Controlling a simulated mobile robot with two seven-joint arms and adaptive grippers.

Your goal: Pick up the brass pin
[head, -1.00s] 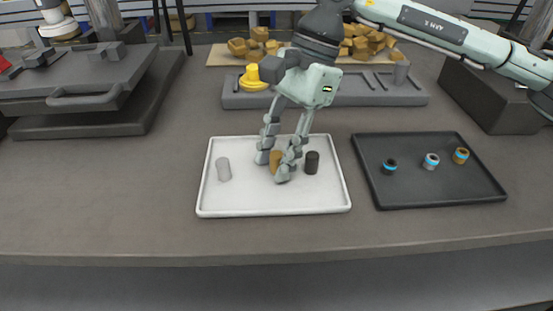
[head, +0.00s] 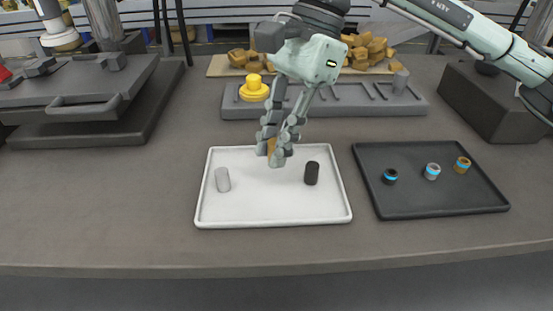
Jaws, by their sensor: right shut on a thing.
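The brass pin (head: 271,147) is between the fingers of my right gripper (head: 275,150), which is shut on it. The fingers hide much of the pin. The gripper holds it over the back part of the white tray (head: 240,221). A light grey pin (head: 222,179) stands in the tray at the left, and a black pin (head: 312,173) stands at the right. My left gripper is not in view.
A dark tray (head: 445,211) on the right holds three banded rings. Behind are a grey rack (head: 345,107) with slots, a yellow knobbed piece (head: 254,88) and a board of brown blocks (head: 370,46). A dark lidded tank (head: 75,105) stands at the left. The front table strip is clear.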

